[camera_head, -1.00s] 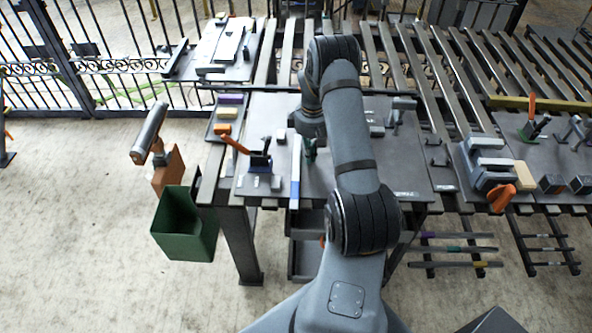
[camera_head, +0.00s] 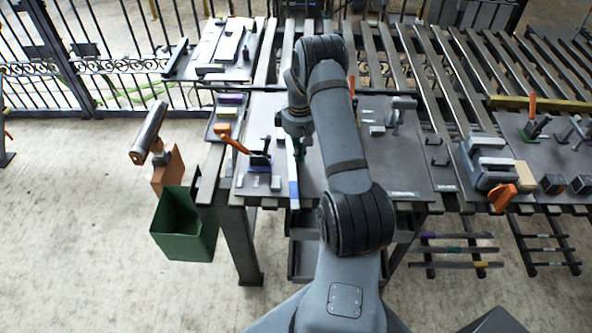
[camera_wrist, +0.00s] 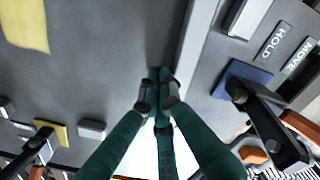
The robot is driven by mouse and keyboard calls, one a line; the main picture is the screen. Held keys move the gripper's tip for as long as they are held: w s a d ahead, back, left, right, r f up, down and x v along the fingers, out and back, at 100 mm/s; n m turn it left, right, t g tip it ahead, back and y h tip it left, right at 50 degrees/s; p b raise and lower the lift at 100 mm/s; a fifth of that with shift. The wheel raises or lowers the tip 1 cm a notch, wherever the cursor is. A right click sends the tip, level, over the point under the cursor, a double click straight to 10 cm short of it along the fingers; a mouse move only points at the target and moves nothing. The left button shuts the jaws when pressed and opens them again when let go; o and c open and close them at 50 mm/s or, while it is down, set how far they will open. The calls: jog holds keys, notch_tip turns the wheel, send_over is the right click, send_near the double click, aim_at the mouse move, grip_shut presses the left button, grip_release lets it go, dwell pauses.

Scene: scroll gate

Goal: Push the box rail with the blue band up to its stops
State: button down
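The box rail (camera_head: 293,172) is a narrow pale bar with a blue band (camera_head: 294,190) near its front end, lying front to back on the dark table. In the wrist view, a pale stretch of the rail (camera_wrist: 198,40) runs up from beside my fingertips; its blue band is out of that view. My gripper (camera_head: 300,153) has green fingers and is low over the table, just right of the rail in the head view. In the wrist view, my gripper (camera_wrist: 158,88) has its fingertips together with nothing seen between them. I cannot tell whether they touch the rail. The stops cannot be made out.
A clamp with an orange handle and blue base (camera_wrist: 238,82) stands left of the rail in the head view. HOLD and MOVE labels (camera_wrist: 272,42) lie near it. A yellow patch (camera_wrist: 25,25) and a small grey block (camera_wrist: 92,129) lie on the other side. A green bin (camera_head: 183,228) hangs at left.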

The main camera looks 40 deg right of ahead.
jog(key=shift+w+a, duration=0.6)
jog(key=shift+a, duration=0.15)
dwell(0.3)
jog(key=shift+s+d, duration=0.75)
jog(key=shift+d, duration=0.2)
notch_tip(320, 180, up, 8)
jog(key=p, duration=0.5)
jog(key=shift+f, duration=0.1)
